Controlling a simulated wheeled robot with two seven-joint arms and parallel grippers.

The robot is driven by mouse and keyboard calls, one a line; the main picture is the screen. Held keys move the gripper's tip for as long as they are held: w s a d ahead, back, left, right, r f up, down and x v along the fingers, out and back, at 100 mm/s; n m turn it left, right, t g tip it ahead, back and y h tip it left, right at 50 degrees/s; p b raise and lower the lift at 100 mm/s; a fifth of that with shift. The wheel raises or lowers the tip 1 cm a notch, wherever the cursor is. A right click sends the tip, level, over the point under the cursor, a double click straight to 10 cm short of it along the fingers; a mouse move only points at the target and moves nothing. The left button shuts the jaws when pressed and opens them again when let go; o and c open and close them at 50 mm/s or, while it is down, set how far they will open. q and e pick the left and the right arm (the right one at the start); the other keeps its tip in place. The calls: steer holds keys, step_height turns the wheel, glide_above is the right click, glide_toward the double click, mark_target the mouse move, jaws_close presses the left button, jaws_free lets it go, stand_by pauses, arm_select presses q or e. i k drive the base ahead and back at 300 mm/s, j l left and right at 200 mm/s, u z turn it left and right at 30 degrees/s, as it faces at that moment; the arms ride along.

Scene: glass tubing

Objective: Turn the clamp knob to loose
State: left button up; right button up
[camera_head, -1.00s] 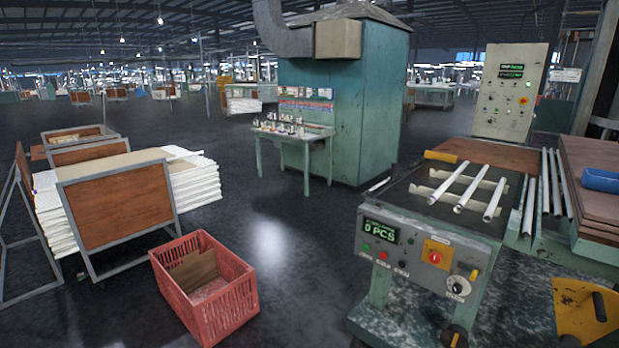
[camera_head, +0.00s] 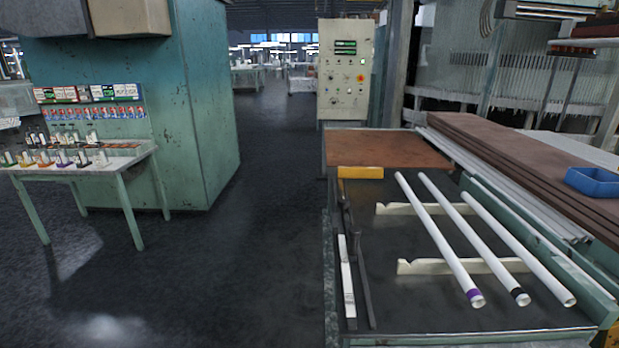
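The workbench (camera_head: 430,312) fills the lower right of the head view. Its front control panel is out of view below the picture edge, and I see no clamp knob. Three white glass tubes (camera_head: 485,238) lie side by side across two cream notched supports (camera_head: 420,267) on the dark bench top. The left tube has a purple end band and the middle one a black end band. An orange-yellow block (camera_head: 360,172) sits at the back left of the bench top. Neither of my grippers is in view.
A white strip (camera_head: 347,285) and a dark bar lie along the bench's left edge. Brown boards with a blue bin (camera_head: 595,182) are at the right. A control cabinet (camera_head: 345,75) stands behind. A small green table (camera_head: 85,165) is at the left. Floor between is clear.

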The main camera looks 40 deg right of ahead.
mark_target(343, 202)
steer(key=i+l+z, duration=0.1)
steer(key=i+z, duration=0.15)
steer(key=i, duration=0.85)
steer(key=i+j+z, duration=0.25)
steer(key=i, duration=0.85)
steer(key=l, duration=0.1)
